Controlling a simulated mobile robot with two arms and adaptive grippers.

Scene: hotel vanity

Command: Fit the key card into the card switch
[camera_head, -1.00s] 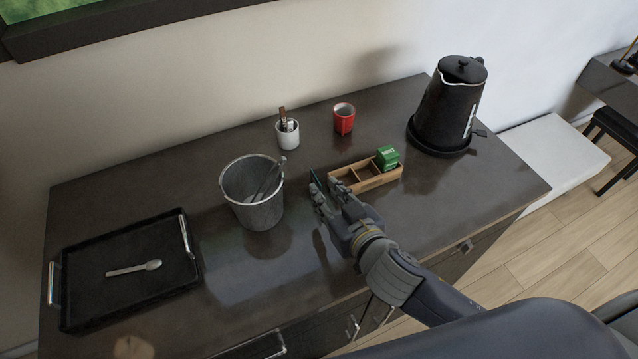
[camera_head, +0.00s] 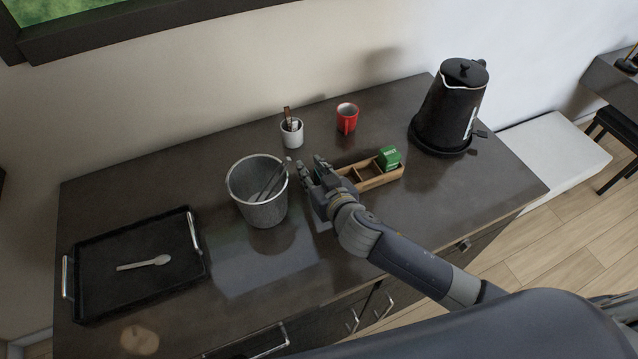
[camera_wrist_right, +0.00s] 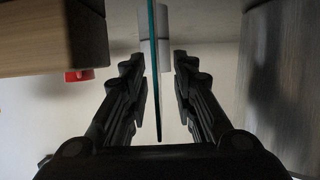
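My right gripper (camera_head: 311,167) is low over the dark counter, between the metal bucket and the wooden organizer. In the right wrist view its fingers (camera_wrist_right: 160,85) are apart, on either side of a thin upright panel (camera_wrist_right: 155,75) with a teal edge. A gap shows on each side, so the fingers do not look closed on it. In the head view the gripper hides this panel. I cannot tell whether it is the key card. I cannot make out a card switch. My left gripper is out of view.
The bucket (camera_head: 262,212) with tongs stands close left of the gripper, the organizer (camera_head: 378,180) with a green box (camera_head: 388,158) close right. Behind are a white cup (camera_head: 292,137) and red mug (camera_head: 347,118). A kettle (camera_head: 447,110) stands right, a tray (camera_head: 100,295) left.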

